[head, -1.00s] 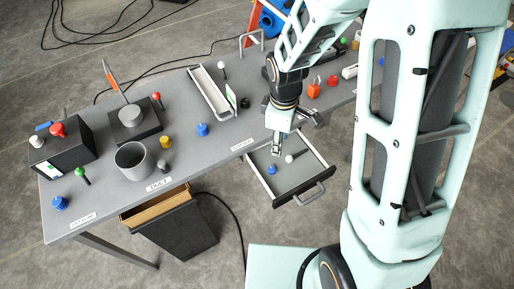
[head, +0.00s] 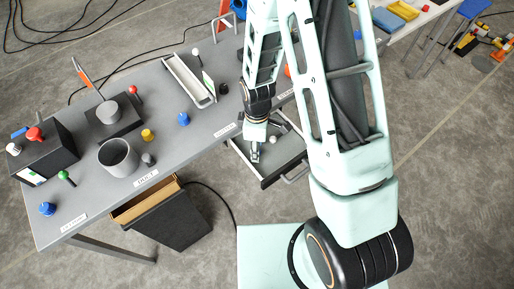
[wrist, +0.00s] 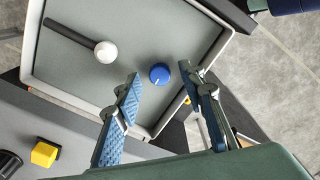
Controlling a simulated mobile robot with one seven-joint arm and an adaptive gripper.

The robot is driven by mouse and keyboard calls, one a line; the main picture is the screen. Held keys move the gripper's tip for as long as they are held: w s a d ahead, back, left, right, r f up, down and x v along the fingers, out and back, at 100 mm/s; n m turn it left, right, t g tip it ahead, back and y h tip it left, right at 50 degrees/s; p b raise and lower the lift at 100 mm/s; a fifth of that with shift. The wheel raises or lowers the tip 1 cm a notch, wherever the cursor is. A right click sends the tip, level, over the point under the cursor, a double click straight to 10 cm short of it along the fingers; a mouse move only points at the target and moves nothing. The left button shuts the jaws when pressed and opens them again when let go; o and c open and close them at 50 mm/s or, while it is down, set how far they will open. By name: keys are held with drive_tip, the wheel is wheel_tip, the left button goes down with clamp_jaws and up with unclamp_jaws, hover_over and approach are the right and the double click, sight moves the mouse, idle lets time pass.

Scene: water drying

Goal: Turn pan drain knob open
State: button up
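The grey pan (head: 286,149) is pulled out from under the table like a drawer; in the wrist view its floor (wrist: 145,28) fills the upper middle. A round blue knob (wrist: 159,75) with a pale mark on top sits in the pan near one corner. I take it as the drain knob; no label on it is readable. My gripper (wrist: 160,77) is open and empty, with its two fingers on either side of the knob and gaps visible. In the head view my gripper (head: 255,156) is down over the pan and hides the knob.
A dark rod with a white ball (wrist: 106,52) lies in the pan beside the knob; the ball also shows in the head view (head: 273,139). The table (head: 75,210) holds other knobs, a grey cup (head: 118,157) and a white trough (head: 188,80). A dark bin (head: 170,217) stands below.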

drive_tip(key=shift+f, duration=0.55)
drive_tip(key=shift+c, duration=0.5)
clamp_jaws()
drive_tip(key=shift+m, duration=0.3)
drive_tip(key=m+b, duration=0.2)
drive_tip(key=m, duration=0.1)
drive_tip(key=shift+f+b, duration=0.1)
drive_tip(key=shift+b, duration=0.2)
drive_tip(key=m+b, duration=0.1)
drive_tip(key=m, duration=0.4)
drive_tip(key=shift+b, duration=0.4)
drive_tip(key=m, duration=0.4)
drive_tip(key=shift+m+b, duration=0.3)
drive_tip(key=shift+b, duration=0.1)
drive_tip(key=m, duration=0.4)
drive_tip(key=shift+m, duration=0.3)
